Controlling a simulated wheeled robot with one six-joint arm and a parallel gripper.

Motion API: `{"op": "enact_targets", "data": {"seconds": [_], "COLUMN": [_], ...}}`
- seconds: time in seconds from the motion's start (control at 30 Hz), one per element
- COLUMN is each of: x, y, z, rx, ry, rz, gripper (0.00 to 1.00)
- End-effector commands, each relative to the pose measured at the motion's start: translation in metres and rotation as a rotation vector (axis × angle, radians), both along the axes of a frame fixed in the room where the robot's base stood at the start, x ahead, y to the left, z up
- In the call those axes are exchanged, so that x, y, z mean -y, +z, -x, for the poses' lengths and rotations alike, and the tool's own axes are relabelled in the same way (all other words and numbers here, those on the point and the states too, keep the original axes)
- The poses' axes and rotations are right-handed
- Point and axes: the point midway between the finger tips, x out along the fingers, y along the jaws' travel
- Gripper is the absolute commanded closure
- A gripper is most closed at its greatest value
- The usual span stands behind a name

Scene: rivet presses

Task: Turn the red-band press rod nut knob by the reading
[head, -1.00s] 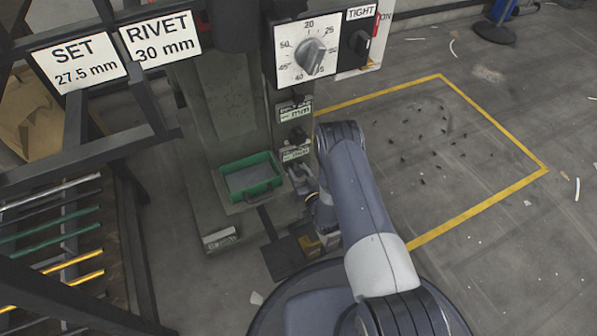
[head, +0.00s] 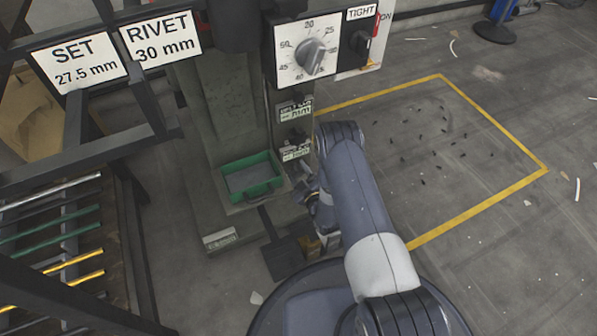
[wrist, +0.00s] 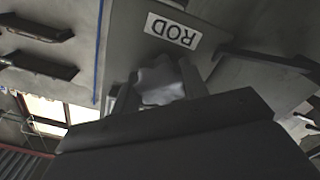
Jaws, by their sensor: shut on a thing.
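The rod nut knob (wrist: 158,82) is a grey, lobed knob below an upside-down ROD label (wrist: 173,31) in the wrist view. My gripper (wrist: 155,88) is shut on it, with one finger on each side. In the head view my gripper's end is small beside the press and partly hidden by my arm, and the knob cannot be made out there. The grey-green press (head: 222,110) carries a white dial (head: 287,66) with a grey pointer knob, and a TIGHT label (head: 361,12) on a dark box. I cannot make out a red band.
Signs (head: 79,63) read SET 27.5 mm and RIVET 30 mm (head: 160,39). A green tray (head: 250,178) sits low on the press. A dark rack with rods (head: 50,235) stands left. The yellow-outlined floor (head: 470,215) at right has small dark bits scattered on it.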

Motion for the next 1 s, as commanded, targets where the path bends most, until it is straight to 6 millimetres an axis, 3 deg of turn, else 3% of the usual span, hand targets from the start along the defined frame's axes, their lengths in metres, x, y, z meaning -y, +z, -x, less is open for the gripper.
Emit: {"op": "enact_targets", "data": {"seconds": [0.6,1.0], "x": [0.0,-0.0001], "y": [-0.0012,-0.0014], "z": [0.0009,0.0009], "rx": [0.213,0.29], "ry": [0.0,0.0], "rz": [0.516,0.699], "gripper": [0.81,0.81]}}
